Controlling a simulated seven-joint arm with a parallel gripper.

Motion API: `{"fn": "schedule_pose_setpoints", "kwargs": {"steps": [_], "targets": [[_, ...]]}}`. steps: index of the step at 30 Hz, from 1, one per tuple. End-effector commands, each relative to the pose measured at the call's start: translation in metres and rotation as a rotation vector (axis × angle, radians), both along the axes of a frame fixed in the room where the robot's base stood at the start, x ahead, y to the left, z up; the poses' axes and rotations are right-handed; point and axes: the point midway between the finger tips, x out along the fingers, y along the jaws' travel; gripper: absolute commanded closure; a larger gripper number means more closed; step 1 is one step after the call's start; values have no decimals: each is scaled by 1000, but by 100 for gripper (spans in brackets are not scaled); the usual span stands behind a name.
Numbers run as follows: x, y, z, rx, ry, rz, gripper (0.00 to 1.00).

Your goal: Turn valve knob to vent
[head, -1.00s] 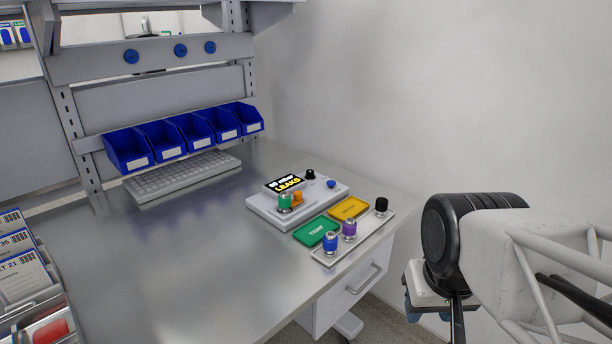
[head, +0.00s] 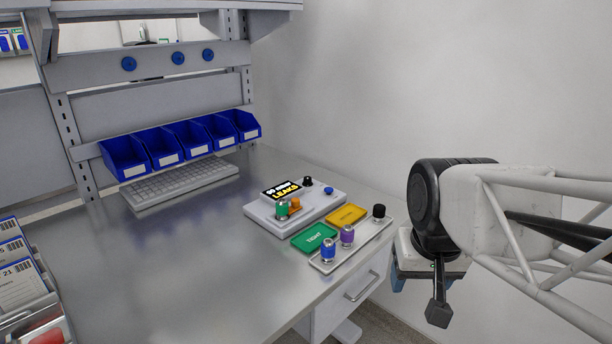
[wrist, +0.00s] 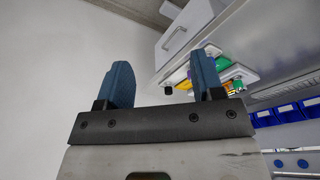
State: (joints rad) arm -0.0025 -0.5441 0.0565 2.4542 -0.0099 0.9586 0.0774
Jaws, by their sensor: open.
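The white test unit (head: 262,213) stands on the bench with a lit display (head: 282,189) whose lower line reads "LEAKS". A small black knob (head: 308,182) stands upright at its back edge, behind a blue button (head: 329,190). Which way the knob points is too small to tell. A green-and-metal fitting (head: 282,209) and an orange part (head: 295,205) sit at the unit's front. My gripper is at the right, beyond the bench edge and well apart from the unit. In the wrist view its blue fingers (wrist: 163,82) are spread with nothing between them.
A green "TIGHT" tray (head: 314,237) and a yellow tray (head: 346,214) lie beside the unit. A pale rack (head: 345,253) holds blue, purple and black-topped pieces. Blue bins (head: 125,158) and a keyboard (head: 180,184) are behind. The bench's middle is clear.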

Motion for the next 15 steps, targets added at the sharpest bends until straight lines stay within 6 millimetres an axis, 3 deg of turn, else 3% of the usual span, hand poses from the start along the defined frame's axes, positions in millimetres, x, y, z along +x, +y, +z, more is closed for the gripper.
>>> {"fn": "schedule_pose_setpoints", "kwargs": {"steps": [15], "targets": [[115, 11, 44, 27, 35, -108, 39]]}}
